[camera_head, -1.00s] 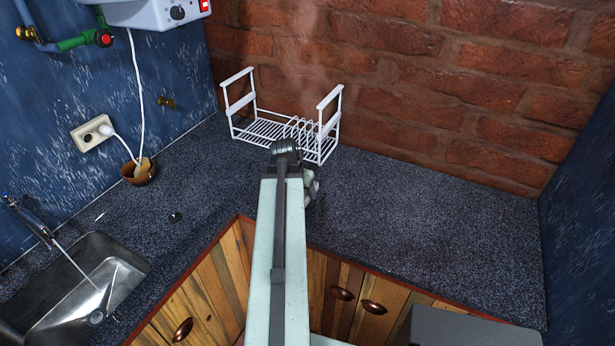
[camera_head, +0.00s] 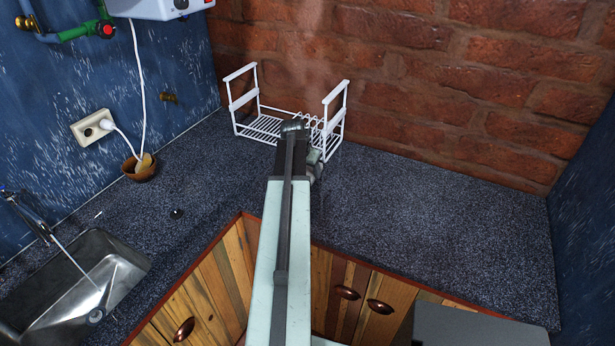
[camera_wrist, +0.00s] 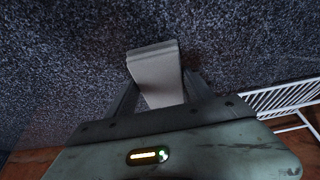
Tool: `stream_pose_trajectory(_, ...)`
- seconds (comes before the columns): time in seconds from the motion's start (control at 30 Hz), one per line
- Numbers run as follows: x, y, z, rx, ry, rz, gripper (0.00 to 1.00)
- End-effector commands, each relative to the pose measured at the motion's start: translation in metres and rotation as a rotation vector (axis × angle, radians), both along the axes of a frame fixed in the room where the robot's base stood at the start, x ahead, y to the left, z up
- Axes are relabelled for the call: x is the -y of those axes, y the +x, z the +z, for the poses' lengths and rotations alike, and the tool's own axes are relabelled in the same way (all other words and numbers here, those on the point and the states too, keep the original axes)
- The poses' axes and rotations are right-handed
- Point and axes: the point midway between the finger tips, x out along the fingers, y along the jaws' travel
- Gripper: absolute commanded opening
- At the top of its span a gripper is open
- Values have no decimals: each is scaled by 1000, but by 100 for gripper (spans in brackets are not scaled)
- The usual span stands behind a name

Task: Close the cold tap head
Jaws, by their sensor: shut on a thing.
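The tap (camera_head: 30,215) stands at the left edge of the head view, behind the metal sink (camera_head: 88,262). A small blue spot shows at its upper end; whether this is the cold tap head is too small to tell. A thin pale line runs from the tap into the sink. My gripper (camera_wrist: 155,75) shows in the wrist view above the dark speckled counter. It is shut on a pale grey flat piece (camera_wrist: 157,72); I cannot tell what it is. My arm reaches toward the dish rack, well right of the tap, and hides the gripper in the head view.
A white wire dish rack (camera_head: 240,99) stands by the brick wall, near my arm's end. A brown pot (camera_head: 141,171) and a socket (camera_head: 93,128) with a white cable are at the left wall. The counter (camera_head: 430,215) on the right is clear.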

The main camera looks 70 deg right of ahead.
Motion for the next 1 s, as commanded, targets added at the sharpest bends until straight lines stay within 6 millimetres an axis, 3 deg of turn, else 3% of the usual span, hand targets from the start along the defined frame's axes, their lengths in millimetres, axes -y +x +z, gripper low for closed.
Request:
stream_pose_trajectory(0.03,1,-3,-18,0,0,-4,29)
stream_pose_trajectory(0.07,2,-4,-20,0,0,-5,29)
stream_pose_trajectory(0.43,3,-8,-20,0,0,-11,29)
stream_pose_trajectory(0.47,3,-8,-18,1,0,-12,69)
stream_pose_trajectory(0.5,3,-8,-18,0,0,-12,80)
stream_pose_trajectory(0.53,3,-9,-18,0,0,-12,83)
stream_pose_trajectory(0.83,3,-9,-17,0,0,-13,83)
stream_pose_trajectory(1.0,1,-9,-5,0,0,-13,83)
